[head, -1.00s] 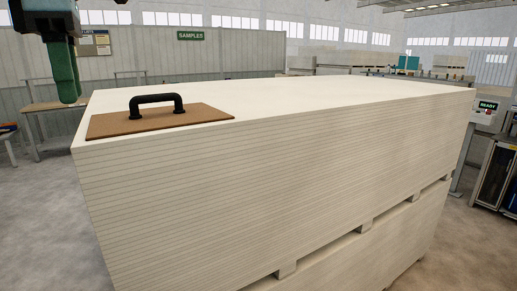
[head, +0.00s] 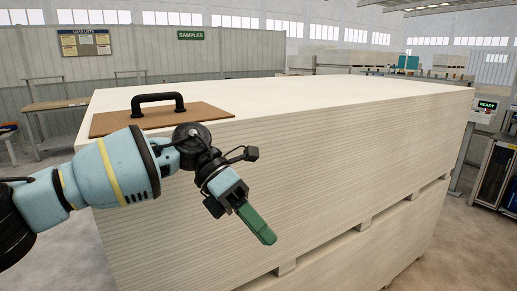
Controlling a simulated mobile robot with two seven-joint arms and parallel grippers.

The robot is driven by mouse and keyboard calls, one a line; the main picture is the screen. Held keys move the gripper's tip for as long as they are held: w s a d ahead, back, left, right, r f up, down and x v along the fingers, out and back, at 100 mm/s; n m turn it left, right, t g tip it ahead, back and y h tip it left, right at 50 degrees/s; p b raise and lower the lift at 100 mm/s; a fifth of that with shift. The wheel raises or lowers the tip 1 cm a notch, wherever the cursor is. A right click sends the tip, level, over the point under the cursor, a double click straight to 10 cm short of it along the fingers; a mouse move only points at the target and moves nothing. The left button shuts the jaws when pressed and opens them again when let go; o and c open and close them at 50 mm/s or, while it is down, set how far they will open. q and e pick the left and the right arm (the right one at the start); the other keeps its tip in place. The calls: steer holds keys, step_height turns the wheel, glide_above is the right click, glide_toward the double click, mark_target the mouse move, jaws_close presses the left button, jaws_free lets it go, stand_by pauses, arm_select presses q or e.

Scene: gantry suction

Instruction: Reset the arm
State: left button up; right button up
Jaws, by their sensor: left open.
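My left arm comes in from the left edge in the head view. Its gripper (head: 257,224) is in front of the near face of the board stack (head: 330,165), with green fingers pointing down and to the right. Nothing shows between the fingers, and the gripper is open. From this angle the fingers overlap, so the gap is hard to see. My right gripper is not in view.
A brown panel (head: 205,117) with a black handle (head: 158,99) lies on the stack's top at the near left corner. The stack fills the middle. A bench (head: 50,105) stands behind left, and a cabinet with a READY sign (head: 487,105) at right. Floor is open at lower right.

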arm_select(q)
steer(key=s+d+f+n+g+h, duration=0.2)
steer(key=s+d+f+n+h, duration=0.2)
steer(key=d+h, duration=0.4)
steer(key=w+a+f+n+t+y, duration=0.15)
steer(key=a+f+n+t, duration=0.25)
steer(key=f+n+t, duration=0.6)
steer(key=w+a+f+n+t+y, duration=0.1)
steer(key=a+f+n+t+y, duration=0.35)
steer(key=n, duration=0.85)
steer(key=w+a+f+n+t, duration=0.1)
steer(key=a+f+n+t, duration=0.3)
steer(key=f+n+t, duration=0.65)
steer(key=s+a+f+n+g+y, duration=0.3)
steer(key=s+a+f+n+y, duration=0.1)
steer(key=s+a+f, duration=0.4)
steer(key=s+a+f+n+g+y, duration=0.4)
steer(key=s+a+f, duration=0.4)
steer(key=s+f, duration=0.3)
steer(key=shift+s+a+f+n+y, duration=0.25)
steer(key=shift+s+n+y, duration=0.25)
steer(key=shift+s+n, duration=0.7)
